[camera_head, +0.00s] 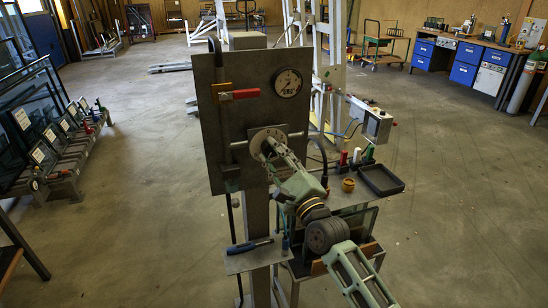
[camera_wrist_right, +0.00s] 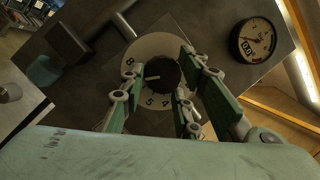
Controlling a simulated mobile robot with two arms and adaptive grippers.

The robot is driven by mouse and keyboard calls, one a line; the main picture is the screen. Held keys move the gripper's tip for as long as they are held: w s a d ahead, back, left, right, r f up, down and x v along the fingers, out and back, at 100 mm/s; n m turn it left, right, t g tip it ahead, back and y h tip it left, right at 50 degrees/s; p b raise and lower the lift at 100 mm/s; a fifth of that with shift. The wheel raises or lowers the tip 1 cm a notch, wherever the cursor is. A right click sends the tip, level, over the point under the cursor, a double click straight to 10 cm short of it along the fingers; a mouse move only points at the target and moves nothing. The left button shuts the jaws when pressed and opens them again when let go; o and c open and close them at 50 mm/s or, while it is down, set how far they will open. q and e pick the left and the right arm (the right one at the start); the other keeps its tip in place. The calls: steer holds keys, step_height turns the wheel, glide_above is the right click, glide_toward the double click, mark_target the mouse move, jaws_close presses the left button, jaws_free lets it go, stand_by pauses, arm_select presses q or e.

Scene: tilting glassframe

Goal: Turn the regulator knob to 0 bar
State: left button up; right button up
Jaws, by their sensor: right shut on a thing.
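The regulator knob (camera_wrist_right: 164,72) is dark and round, with a pale pointer mark toward the left in the wrist view. It sits in the middle of a pale numbered dial (camera_head: 256,136), mounted on the grey upright panel (camera_head: 213,145). Some dial digits show in the wrist view, others are hidden by the fingers. My right gripper (camera_head: 268,147) reaches the dial from the lower right and is shut on the knob, with its fingers on either side. My left gripper is not in view.
A red-handled lever valve (camera_head: 240,94) is on the panel's upper left. A small shelf (camera_head: 256,260) below holds a blue-handled tool (camera_head: 249,246). A black tray (camera_head: 381,180) stands to the right of my right gripper.

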steer(key=shift+a+f+n, duration=0.15)
steer(key=shift+f+n, duration=0.15)
